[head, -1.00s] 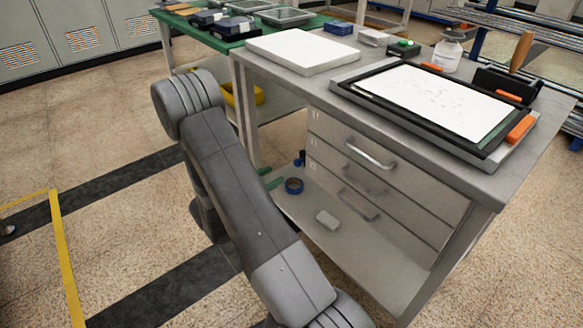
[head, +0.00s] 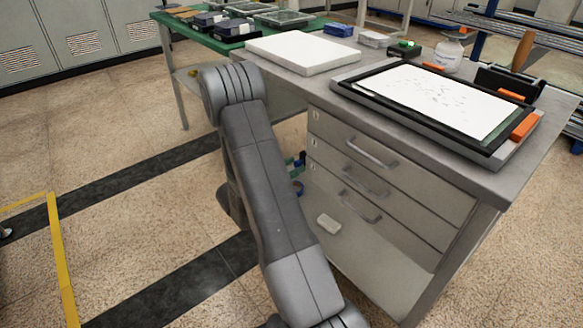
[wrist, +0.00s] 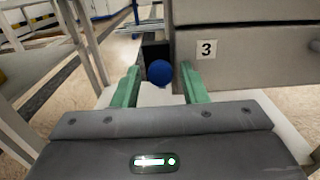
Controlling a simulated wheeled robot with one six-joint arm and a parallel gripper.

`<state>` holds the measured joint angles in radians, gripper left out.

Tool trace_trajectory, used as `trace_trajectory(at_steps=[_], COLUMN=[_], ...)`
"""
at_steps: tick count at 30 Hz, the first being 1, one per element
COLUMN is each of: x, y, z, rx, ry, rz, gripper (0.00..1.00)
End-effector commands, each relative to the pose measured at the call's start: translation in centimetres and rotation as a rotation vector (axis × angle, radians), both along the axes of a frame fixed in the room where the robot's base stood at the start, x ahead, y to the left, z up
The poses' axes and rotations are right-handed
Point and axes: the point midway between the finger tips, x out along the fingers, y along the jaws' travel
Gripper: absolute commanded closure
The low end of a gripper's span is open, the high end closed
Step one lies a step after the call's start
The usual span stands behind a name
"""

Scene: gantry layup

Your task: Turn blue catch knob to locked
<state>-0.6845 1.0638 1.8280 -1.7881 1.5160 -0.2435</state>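The blue catch knob (wrist: 159,73) is a round ball in the wrist view, in front of a dark upright part beside the drawer numbered 3. It shows small in the head view (head: 303,155), low at the left side of the drawers. My gripper (wrist: 160,76) is open, with one green finger on each side of the knob in the picture. A gap shows between each finger and the knob. I cannot tell whether the knob is between the tips or just beyond them. In the head view my arm partly hides the gripper.
The drawer unit (head: 385,190) with handles stands right of the knob, under a grey workbench (head: 450,176). A blue tape roll (head: 299,188) and a pale block (head: 328,222) lie on the lower shelf (head: 375,268). A table leg (wrist: 84,48) stands left in the wrist view.

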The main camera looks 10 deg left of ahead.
Motion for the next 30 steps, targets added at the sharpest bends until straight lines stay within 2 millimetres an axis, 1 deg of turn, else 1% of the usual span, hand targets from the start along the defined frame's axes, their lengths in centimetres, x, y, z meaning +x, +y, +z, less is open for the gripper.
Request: trace_trajectory(at_steps=[1, 5, 11, 17, 23, 30], x=[-0.01, -0.02, -0.02, -0.02, -0.02, 0.02], y=[0.01, 0.01, 0.02, 0.03, 0.04, 0.1], z=[0.0, -0.01, 0.03, 0.23, 0.4, 0.41], rx=[0.0, 0.0, -0.006, -0.051, -0.154, -0.327], ry=[0.0, 0.0, 0.005, 0.04, 0.121, 0.257], rz=[0.0, 0.0, 0.0, 0.0, 0.0, 0.001], gripper=[0.72, 0.97, 0.98, 0.98, 0.98, 0.98])
